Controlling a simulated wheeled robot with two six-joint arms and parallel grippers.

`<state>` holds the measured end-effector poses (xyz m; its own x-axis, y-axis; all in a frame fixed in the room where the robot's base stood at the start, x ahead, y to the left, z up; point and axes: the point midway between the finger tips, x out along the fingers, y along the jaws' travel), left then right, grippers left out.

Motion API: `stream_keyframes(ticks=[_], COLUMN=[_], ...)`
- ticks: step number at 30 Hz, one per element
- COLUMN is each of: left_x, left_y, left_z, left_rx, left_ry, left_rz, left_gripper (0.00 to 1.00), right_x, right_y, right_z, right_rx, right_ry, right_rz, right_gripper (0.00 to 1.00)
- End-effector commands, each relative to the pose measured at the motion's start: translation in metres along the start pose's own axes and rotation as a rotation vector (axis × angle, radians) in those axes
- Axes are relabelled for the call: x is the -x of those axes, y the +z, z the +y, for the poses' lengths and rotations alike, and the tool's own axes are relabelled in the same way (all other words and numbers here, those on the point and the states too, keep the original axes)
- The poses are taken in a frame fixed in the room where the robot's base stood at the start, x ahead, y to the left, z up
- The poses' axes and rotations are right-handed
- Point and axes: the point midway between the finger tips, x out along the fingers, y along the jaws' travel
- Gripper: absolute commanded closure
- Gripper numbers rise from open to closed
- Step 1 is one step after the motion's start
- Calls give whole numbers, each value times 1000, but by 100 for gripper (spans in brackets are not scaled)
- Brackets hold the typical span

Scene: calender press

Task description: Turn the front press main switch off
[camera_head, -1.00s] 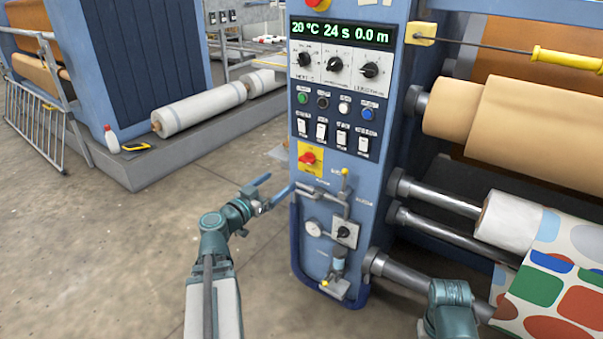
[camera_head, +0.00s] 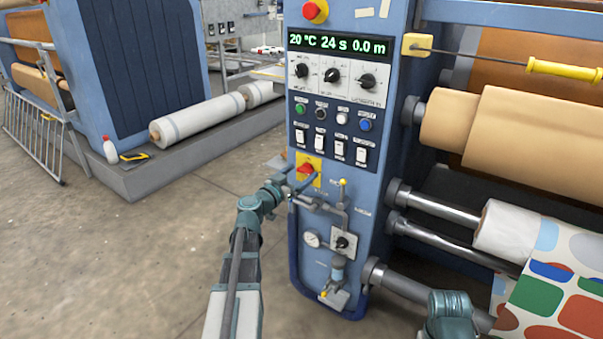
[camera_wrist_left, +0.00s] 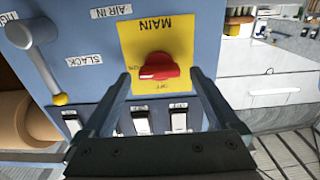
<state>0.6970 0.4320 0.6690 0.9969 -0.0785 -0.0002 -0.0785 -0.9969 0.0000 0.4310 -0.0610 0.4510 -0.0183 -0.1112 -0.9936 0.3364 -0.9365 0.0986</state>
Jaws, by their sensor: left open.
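The front press main switch is a red knob (camera_head: 306,169) on a yellow plate (camera_head: 316,181), low on the blue control panel. In the left wrist view the knob (camera_wrist_left: 158,67) appears upside down under the word MAIN, its grip lying roughly horizontal, with the ON mark at its left and the OFF mark below. My left gripper (camera_head: 297,177) is open in front of the plate. Its two fingers (camera_wrist_left: 158,77) stand on either side of the knob, with visible gaps; I cannot tell how deep they reach. My right arm shows at the bottom right, but its gripper is out of view.
White rocker switches (camera_head: 340,148) sit just above the plate. A yellow-tipped lever (camera_head: 343,184) and a gauge (camera_head: 312,240) sit below it. Another red knob (camera_head: 314,11) is at the panel top. Rollers with fabric (camera_head: 545,140) are at right. Open floor (camera_head: 110,260) lies at left.

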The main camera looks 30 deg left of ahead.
Motion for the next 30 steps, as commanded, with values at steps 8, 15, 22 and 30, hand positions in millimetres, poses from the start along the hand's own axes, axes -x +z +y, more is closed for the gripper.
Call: stream_keyframes(ticks=[8,15,22,30], left_x=[-10,-9,-9,-9], left_y=[0,0,0,0], left_z=[0,0,0,0], left_rx=[0,0,0,1], left_ry=[-1,0,0,0], left_rz=[0,0,0,0], left_gripper=[5,16,57,91], right_x=[0,0,0,0], right_y=[0,0,0,0], right_z=[0,0,0,0], right_rx=[0,0,0,0], right_ry=[0,0,0,0], right_rz=[0,0,0,0], right_gripper=[100,100,100,100])
